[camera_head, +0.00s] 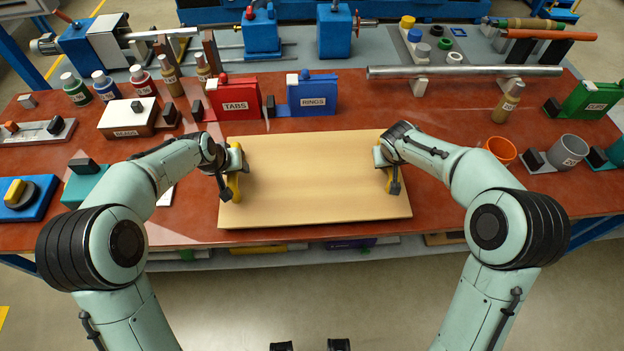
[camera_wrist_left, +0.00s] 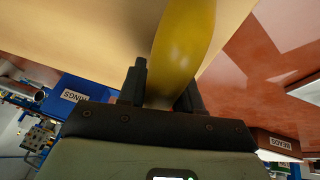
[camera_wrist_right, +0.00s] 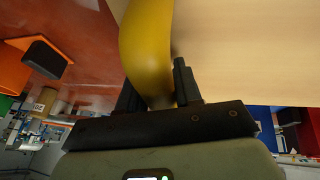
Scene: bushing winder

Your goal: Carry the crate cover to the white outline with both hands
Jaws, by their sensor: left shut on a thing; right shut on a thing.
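The crate cover (camera_head: 312,180) is a flat pale wooden board with a yellow handle near each short end. It lies roughly level over the front middle of the red table; I cannot tell whether it touches the top. My left gripper (camera_head: 233,183) is shut on the left handle, which shows between its fingers in the left wrist view (camera_wrist_left: 178,50). My right gripper (camera_head: 389,179) is shut on the right handle, also seen in the right wrist view (camera_wrist_right: 147,50). I cannot make out the white outline; the board hides the table beneath it.
Behind the board stand a red TABS bin (camera_head: 234,97) and a blue RINGS bin (camera_head: 312,95). A metal rod (camera_head: 465,72) lies behind right. An orange cup (camera_head: 500,150) and grey cup (camera_head: 567,152) stand right. A white-topped box (camera_head: 128,118) and several bottles stand left.

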